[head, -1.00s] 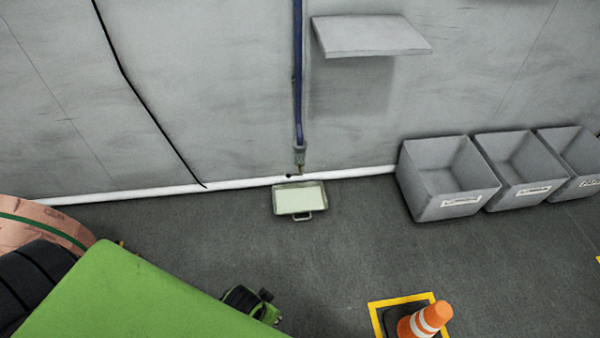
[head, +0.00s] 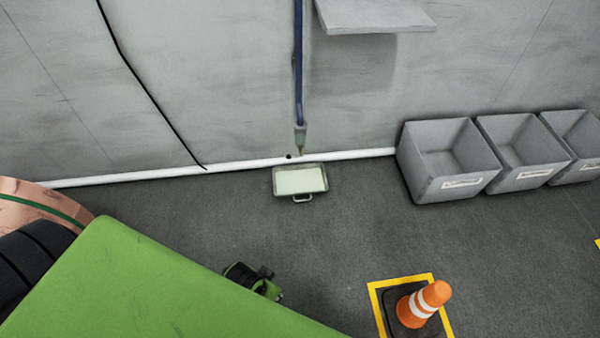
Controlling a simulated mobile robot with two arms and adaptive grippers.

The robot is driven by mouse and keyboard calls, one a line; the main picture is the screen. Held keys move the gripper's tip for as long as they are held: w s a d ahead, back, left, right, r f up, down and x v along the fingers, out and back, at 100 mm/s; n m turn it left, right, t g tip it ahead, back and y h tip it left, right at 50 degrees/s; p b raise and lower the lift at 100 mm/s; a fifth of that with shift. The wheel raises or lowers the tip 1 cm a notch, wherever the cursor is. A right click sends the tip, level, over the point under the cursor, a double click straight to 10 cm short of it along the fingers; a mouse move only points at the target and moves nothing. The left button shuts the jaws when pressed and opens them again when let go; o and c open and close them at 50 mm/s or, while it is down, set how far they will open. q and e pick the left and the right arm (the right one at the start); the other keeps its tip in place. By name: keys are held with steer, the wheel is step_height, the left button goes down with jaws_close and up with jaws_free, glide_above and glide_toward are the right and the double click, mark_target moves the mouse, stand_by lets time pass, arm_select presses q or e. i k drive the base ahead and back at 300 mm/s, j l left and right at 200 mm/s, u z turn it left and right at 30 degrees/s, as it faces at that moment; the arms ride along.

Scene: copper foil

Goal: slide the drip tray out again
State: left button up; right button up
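The drip tray (head: 321,189) is a shallow grey-green tray with a pale flat inside. It sits on the dark floor close to the wall, with its small loop handle (head: 302,198) facing me. A blue pipe (head: 298,70) comes down the wall and ends in a brass-tipped fitting (head: 300,140) just above the tray's back edge. Neither of my grippers shows in the head view.
Several grey bins (head: 450,165) stand along the wall at right. An orange and white cone (head: 424,303) stands in a yellow-marked square. A green surface (head: 150,285) and a copper roll (head: 35,205) fill the lower left. A grey shelf (head: 375,16) juts from the wall. Floor before the tray is clear.

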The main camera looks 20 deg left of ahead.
mark_target(292, 180)
steer(key=i+j, duration=0.6)
steer(key=i, duration=0.15)
steer(key=i+j+z, duration=0.1)
steer(key=i+j, duration=0.45)
steer(key=i, duration=0.15)
